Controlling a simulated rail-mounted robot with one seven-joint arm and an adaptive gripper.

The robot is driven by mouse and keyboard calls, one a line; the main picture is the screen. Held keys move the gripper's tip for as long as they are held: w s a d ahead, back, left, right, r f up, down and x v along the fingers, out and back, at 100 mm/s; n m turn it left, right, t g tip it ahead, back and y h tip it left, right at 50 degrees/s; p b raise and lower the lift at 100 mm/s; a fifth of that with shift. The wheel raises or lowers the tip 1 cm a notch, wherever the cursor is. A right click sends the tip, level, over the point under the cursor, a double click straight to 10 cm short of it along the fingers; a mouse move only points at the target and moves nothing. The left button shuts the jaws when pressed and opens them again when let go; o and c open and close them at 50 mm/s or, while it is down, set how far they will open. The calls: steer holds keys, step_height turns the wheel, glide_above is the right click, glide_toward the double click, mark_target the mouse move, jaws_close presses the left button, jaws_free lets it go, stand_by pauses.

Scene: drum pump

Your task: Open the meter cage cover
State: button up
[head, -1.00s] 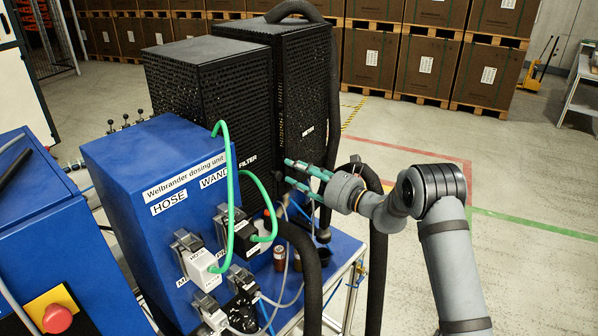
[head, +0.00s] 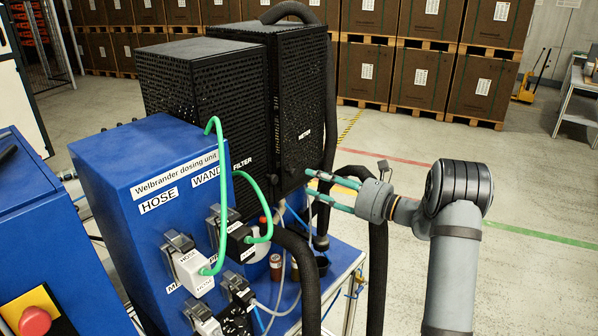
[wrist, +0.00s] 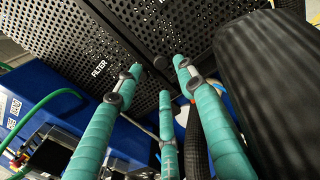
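The meter cage (head: 305,95) is a tall black perforated box labelled METER, standing behind and right of the filter cage. Its front cover appears closed, with a small dark knob (head: 286,169) low on the front. My gripper (head: 308,182) has teal-wrapped fingers and points left at the lower right of the meter cage. The fingers are apart and nothing shows between them. In the wrist view the spread fingers of my gripper (wrist: 158,80) point up towards the perforated panels, and a dark round knob (wrist: 161,62) shows near the fingertips. Contact cannot be told.
The filter cage (head: 205,85) stands left of the meter cage. The blue dosing unit (head: 150,215) with green hoses (head: 216,150) is in front. A thick black hose (head: 378,260) hangs beneath my gripper and fills the right of the wrist view (wrist: 270,90). Open floor lies right.

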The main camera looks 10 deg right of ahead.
mark_target(295, 172)
steer(key=p+x, duration=0.2)
steer(key=x, duration=0.2)
steer(key=shift+w+a+r, duration=0.15)
steer(key=shift+w+a, duration=0.1)
steer(key=shift+a, duration=0.05)
steer(key=shift+x, duration=0.95)
steer(key=shift+c, duration=1.3)
steer(key=c, duration=0.7)
steer(key=shift+d, duration=0.15)
jaws_close()
